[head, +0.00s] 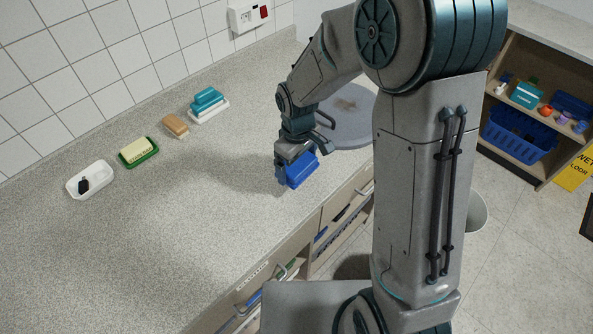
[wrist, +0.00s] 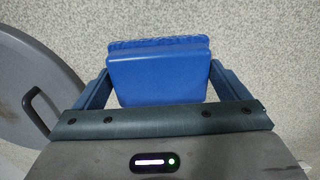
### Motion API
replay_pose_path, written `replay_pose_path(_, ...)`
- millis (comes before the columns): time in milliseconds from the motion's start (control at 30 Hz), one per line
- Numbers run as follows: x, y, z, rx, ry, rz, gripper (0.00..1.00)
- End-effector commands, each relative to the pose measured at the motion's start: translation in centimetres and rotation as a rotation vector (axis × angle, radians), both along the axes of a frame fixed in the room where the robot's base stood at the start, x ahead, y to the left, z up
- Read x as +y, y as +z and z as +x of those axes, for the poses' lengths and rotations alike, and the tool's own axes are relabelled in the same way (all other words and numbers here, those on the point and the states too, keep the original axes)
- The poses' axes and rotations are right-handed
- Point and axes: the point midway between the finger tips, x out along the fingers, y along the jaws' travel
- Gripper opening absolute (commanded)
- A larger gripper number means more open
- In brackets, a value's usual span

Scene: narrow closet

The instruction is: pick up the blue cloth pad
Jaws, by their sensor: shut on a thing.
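The blue cloth pad (head: 298,170) is a thick, block-like blue pad held at the end of my arm, over the speckled counter near its front edge. In the wrist view the blue pad (wrist: 160,75) sits between the two fingers, with a ridged far edge. My gripper (head: 290,168) is shut on the pad; it also shows in the wrist view (wrist: 160,78). How far the pad is above the counter is hard to tell.
On the counter along the tiled wall are a white dish (head: 90,180) with a dark item, a green tray (head: 139,152) with a cream block, a tan brush (head: 175,125) and teal blocks (head: 207,101) on a white tray. A round grey lid (head: 347,115) lies beyond my gripper. Drawers below stand partly open.

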Motion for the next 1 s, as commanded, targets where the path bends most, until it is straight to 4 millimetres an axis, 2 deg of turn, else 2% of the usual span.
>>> replay_pose_path(33, -1.4, 0.4, -0.2, -0.004, -0.009, 0.0, 0.72)
replay_pose_path(200, -5.0, 2.6, -1.0, -0.004, -0.01, 0.0, 0.72)
replay_pose_path(500, -9.8, 5.7, -2.2, -0.001, -0.005, -0.001, 0.72)
replay_pose_path(700, -11.1, 6.5, -2.5, 0.001, -0.003, 0.0, 0.72)
replay_pose_path(1000, -11.3, 6.7, -2.6, 0.002, -0.002, -0.001, 0.72)
